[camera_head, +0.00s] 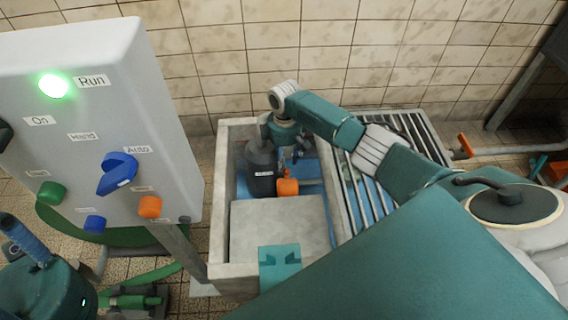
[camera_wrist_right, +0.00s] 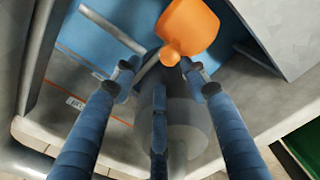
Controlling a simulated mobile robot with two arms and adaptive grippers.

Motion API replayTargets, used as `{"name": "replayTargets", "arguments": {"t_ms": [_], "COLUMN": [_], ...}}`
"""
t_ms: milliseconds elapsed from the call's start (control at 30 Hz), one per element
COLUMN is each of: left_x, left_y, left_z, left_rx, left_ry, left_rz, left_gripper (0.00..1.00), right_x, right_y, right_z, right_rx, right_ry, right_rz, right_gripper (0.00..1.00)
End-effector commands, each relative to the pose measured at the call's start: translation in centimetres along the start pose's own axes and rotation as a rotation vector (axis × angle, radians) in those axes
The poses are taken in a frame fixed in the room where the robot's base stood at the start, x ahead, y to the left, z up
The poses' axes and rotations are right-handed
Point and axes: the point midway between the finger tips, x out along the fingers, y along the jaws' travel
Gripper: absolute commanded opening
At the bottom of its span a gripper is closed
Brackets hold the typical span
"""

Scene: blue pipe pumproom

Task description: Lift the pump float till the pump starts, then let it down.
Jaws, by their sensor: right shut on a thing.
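The orange pump float (camera_head: 288,187) hangs beside the dark grey pump (camera_head: 262,170) in the open sump, over blue water. My right gripper (camera_head: 287,166) reaches down into the sump and is shut on the float. In the right wrist view, the float (camera_wrist_right: 188,24) has its narrow neck between the blue fingertips (camera_wrist_right: 160,72). Whether the float touches the water is unclear. The green Run lamp (camera_head: 53,86) on the control panel (camera_head: 150,75) is lit. My left gripper (camera_head: 25,240) shows only partly at the lower left; its jaw state is unclear.
The panel's blue knob (camera_head: 117,174) points toward the Auto label. A concrete slab (camera_head: 275,225) covers the sump's near part, and a metal grating (camera_head: 362,200) lies to its right. An orange-handled valve (camera_head: 465,146) stands farther right. The tiled wall (camera_head: 330,60) is behind.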

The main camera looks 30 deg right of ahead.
Motion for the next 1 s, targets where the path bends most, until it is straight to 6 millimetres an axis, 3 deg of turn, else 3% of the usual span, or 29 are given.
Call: {"name": "replayTargets", "arguments": {"t_ms": [1000], "left_x": [-1.1], "left_y": [0.0], "left_z": [0.2], "left_rx": [0.000], "left_ry": [0.000], "left_rz": [0.000], "left_gripper": [0.35], "right_x": [-5.6], "right_y": [4.3], "right_z": [-1.8], "right_rx": [0.002], "right_ry": [0.001], "right_rz": [0.005], "right_gripper": [0.39]}}
